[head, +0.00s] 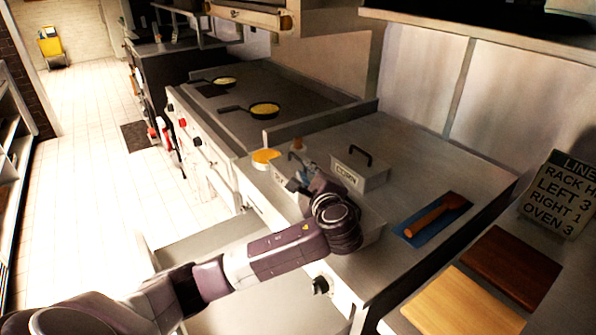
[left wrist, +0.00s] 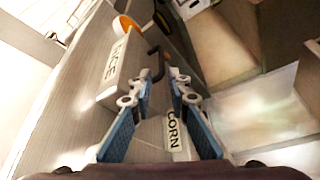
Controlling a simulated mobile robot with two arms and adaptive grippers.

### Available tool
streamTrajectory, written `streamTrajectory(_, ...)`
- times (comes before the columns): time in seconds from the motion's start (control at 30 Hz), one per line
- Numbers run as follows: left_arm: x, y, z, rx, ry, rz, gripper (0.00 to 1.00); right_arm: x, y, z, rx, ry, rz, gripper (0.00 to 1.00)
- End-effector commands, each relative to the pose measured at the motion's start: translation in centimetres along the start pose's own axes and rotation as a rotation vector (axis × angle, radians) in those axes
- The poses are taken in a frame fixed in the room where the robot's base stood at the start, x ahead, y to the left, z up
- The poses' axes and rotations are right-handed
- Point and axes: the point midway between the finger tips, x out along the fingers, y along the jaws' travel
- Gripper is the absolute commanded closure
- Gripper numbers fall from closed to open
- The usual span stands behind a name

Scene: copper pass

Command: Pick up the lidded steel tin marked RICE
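My right gripper is not in view.
A wooden utensil on a blue mat (head: 420,230) and two boards (head: 465,305) lie to the right. Pans (head: 264,109) sit on the cooktop.

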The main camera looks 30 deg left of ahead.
Motion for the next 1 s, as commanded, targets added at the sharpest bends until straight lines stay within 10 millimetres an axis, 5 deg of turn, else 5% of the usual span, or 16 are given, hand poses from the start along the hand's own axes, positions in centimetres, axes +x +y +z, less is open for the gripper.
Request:
streamTrajectory(0.3, 4.1, -0.3, 0.7, 0.001, -0.004, 0.002, 0.84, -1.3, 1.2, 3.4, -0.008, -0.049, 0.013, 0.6)
streamTrajectory(0.53, 6.6, -0.1, 0.5, -0.002, 0.0, 0.001, 0.84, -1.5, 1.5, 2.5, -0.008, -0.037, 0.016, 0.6)
streamTrajectory(0.8, 6.8, -0.1, 0.4, -0.002, 0.002, 0.0, 0.84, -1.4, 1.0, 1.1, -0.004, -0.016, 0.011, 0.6)
streamTrajectory(1.0, 6.8, -0.1, 0.5, -0.002, 0.002, 0.0, 1.0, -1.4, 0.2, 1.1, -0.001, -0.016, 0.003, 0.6)
